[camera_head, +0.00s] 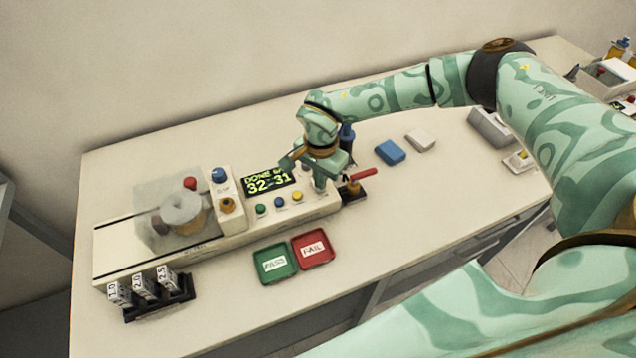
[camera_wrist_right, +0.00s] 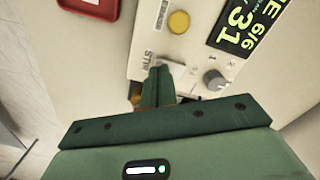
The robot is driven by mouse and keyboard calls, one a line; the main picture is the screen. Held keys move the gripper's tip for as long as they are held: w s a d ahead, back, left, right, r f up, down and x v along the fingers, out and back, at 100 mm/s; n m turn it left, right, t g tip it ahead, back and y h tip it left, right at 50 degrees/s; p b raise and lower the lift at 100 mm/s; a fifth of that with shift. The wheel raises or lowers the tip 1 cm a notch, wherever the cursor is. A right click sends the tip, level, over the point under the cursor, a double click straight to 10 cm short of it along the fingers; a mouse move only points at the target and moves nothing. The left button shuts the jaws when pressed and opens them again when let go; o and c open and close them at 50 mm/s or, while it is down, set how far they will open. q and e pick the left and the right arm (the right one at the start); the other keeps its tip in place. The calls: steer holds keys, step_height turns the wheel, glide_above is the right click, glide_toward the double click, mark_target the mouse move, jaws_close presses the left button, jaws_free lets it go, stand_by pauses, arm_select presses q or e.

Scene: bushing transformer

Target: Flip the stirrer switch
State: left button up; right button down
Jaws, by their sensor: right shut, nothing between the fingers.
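The white instrument (camera_head: 235,232) lies along the table, with a lit display (camera_head: 270,181) and coloured buttons. In the right wrist view its panel carries a label reading like "STIR", and a small pale switch (camera_wrist_right: 178,68) beside it, partly hidden by my fingers. My right gripper (camera_head: 320,186) is over the right end of this panel. In the wrist view its shut, empty fingertips (camera_wrist_right: 158,72) are right at the switch; I cannot tell whether they touch it. My left gripper is not in view.
A grey knob (camera_wrist_right: 215,80) and a yellow button (camera_wrist_right: 179,22) flank the switch. A red-handled fixture (camera_head: 362,175) stands close right of my gripper. Green (camera_head: 275,264) and red (camera_head: 313,248) trays lie in front. A blue block (camera_head: 390,152) lies behind right.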

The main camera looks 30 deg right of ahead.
steer(key=shift+f, duration=0.35)
steer(key=shift+r, duration=0.1)
step_height(320, 180, up, 7)
steer(key=p, duration=0.6)
stand_by(0.5)
